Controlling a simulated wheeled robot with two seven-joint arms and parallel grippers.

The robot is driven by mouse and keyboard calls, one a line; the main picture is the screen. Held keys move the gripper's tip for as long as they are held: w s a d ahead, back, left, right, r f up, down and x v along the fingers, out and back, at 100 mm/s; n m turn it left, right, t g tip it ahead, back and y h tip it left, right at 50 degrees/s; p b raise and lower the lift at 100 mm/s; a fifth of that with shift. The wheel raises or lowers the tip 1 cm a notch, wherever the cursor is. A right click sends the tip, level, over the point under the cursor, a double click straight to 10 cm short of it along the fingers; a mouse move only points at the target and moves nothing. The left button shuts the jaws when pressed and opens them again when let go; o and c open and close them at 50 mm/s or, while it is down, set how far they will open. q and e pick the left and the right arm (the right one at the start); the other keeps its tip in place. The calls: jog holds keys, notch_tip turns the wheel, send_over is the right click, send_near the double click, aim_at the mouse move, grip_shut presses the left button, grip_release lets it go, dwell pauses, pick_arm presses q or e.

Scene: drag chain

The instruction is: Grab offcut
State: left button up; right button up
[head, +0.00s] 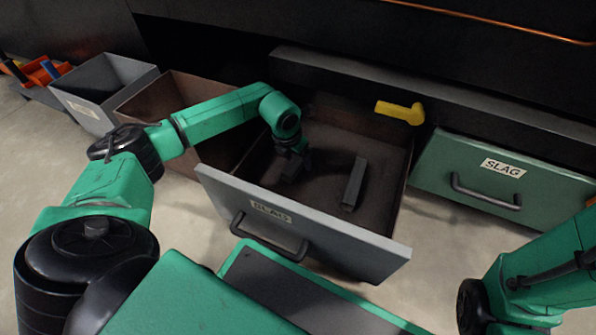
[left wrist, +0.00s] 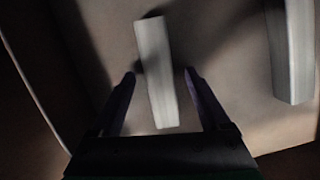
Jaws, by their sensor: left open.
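An open slag drawer (head: 335,215) with a grey front holds grey metal offcuts. One offcut (head: 355,183) lies on the drawer floor to the right of my left gripper (head: 292,172); a bar also shows at the right edge of the left wrist view (left wrist: 290,55). Another pale offcut (left wrist: 156,72) lies between the spread fingers of my left gripper (left wrist: 158,88) in the left wrist view, with gaps on both sides. In the head view this offcut is mostly hidden by the gripper. The left gripper is open and low inside the drawer. My right gripper is out of view.
A yellow piece (head: 400,112) sits at the drawer's back right edge. A closed green slag drawer (head: 505,178) is to the right. A brown bin (head: 150,103) and a grey bin (head: 95,82) stand to the left. The drawer walls surround my left gripper.

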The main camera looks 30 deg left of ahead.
pick_arm(q)
grip_shut()
jog(key=shift+r+p, duration=0.15)
jog(key=shift+p, duration=0.15)
